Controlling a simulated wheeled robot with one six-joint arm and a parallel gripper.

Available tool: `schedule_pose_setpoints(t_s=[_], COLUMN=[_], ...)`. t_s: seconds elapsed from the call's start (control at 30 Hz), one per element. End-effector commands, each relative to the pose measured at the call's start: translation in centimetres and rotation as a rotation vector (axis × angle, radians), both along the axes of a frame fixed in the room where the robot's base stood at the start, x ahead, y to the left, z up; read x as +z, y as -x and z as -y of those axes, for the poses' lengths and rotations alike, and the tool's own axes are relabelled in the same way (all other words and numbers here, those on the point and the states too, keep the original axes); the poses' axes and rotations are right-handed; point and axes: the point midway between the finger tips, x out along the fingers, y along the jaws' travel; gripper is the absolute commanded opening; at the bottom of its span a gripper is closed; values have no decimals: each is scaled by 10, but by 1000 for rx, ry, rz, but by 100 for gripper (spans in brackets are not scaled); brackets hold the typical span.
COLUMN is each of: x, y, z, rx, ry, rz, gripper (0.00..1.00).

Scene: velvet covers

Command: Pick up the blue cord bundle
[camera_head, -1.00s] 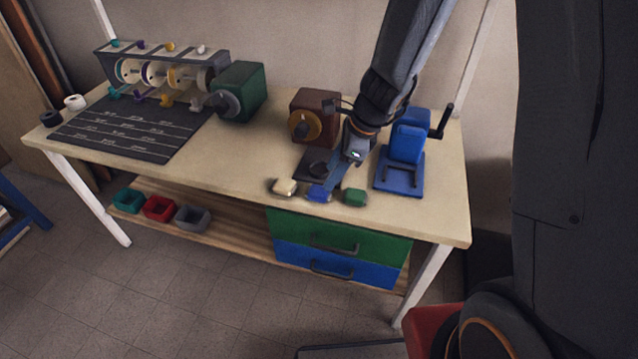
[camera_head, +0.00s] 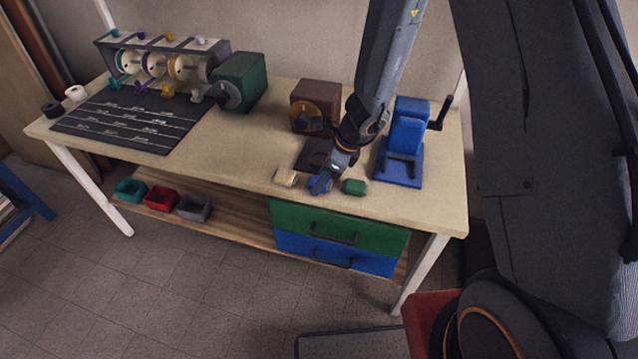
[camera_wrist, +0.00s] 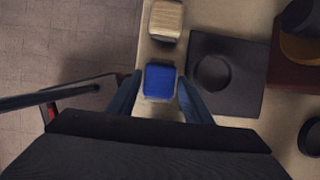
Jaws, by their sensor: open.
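The blue cord bundle (camera_wrist: 159,81) is a small blue block-like bundle near the front edge of the bench. In the wrist view it lies between the two fingertips of my gripper (camera_wrist: 158,92), one finger on each side. The fingers are open, with a narrow gap at each side of the bundle. In the head view my gripper (camera_head: 324,183) is low over the blue bundle (camera_head: 317,188) and hides much of it. I cannot tell how far the fingertips are above the bench top.
A cream bundle (camera_head: 286,176) lies just left of the blue one and a green bundle (camera_head: 354,187) just right. A dark plate with a round recess (camera_wrist: 226,76) is close behind. A blue crank device (camera_head: 404,145) stands to the right. The bench's front edge is near.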

Motion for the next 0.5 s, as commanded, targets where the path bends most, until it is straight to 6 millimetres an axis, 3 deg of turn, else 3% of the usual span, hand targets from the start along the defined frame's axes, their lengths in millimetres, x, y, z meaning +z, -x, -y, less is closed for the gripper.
schedule_pose_setpoints(t_s=[0.13, 0.3, 0.5], x=[0, 0, 1], y=[0, 0, 0], z=[0, 0, 0], rx=[1, 1, 1], ry=[0, 0, 0], rz=[0, 0, 0], gripper=[45, 19, 19])
